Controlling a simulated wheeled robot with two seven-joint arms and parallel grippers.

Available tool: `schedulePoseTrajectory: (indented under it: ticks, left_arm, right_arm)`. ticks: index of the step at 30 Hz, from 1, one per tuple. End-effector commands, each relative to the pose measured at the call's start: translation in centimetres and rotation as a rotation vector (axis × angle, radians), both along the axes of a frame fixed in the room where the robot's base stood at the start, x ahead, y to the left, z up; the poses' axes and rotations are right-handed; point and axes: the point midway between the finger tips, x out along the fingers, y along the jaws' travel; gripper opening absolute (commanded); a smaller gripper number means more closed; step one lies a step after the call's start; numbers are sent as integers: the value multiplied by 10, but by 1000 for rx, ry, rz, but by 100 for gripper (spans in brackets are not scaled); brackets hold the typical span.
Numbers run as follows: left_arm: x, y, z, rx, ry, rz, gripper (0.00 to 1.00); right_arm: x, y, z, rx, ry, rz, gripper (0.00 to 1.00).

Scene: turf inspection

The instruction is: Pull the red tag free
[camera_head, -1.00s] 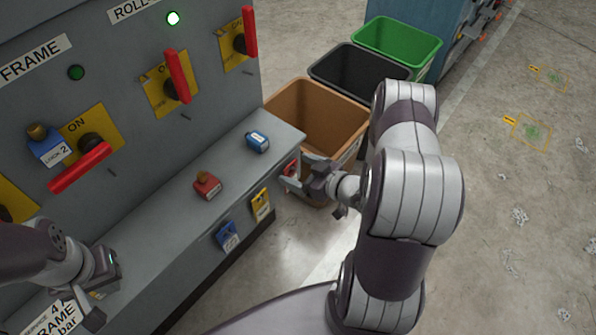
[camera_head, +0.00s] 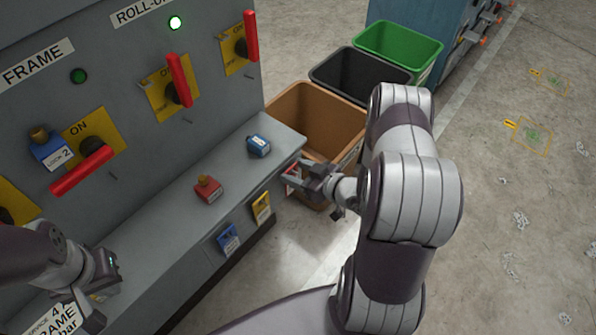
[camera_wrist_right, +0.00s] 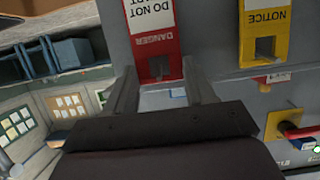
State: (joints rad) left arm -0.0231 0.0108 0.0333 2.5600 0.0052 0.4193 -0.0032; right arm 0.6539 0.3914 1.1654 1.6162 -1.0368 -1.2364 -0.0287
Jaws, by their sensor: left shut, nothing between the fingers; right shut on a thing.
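The red tag (camera_wrist_right: 154,30) carries white "DANGER" and "DO NOT" text, upside down in the right wrist view, and has a slot near its lower edge there. My right gripper (camera_wrist_right: 163,84) is shut on it, with a finger at each side. In the head view the red tag (camera_head: 291,180) is partly hidden by the right gripper (camera_head: 287,185), at the far end of the grey ledge. I cannot tell whether the tag still hangs on a hook. My left gripper (camera_head: 107,297) is shut and empty by the near end of the ledge.
A yellow notice tag (camera_head: 262,208) and a blue tag (camera_head: 229,239) hang on the ledge's front. A red padlock (camera_head: 207,189) and a blue padlock (camera_head: 259,146) stand on the ledge. A brown bin (camera_head: 318,113) is just behind my right gripper. Open floor lies at right.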

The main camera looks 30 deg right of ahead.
Motion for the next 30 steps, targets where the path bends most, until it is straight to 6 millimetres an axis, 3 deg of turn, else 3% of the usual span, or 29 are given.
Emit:
schedulePoseTrajectory:
  ticks: [8,30]
  left_arm:
    - [0,0,8,0,0,0,0]
    - [0,0,17,0,0,0,0]
  right_arm:
    - [-1,0,7,0,0,-1,24]
    - [-28,-12,7,1,0,-1,24]
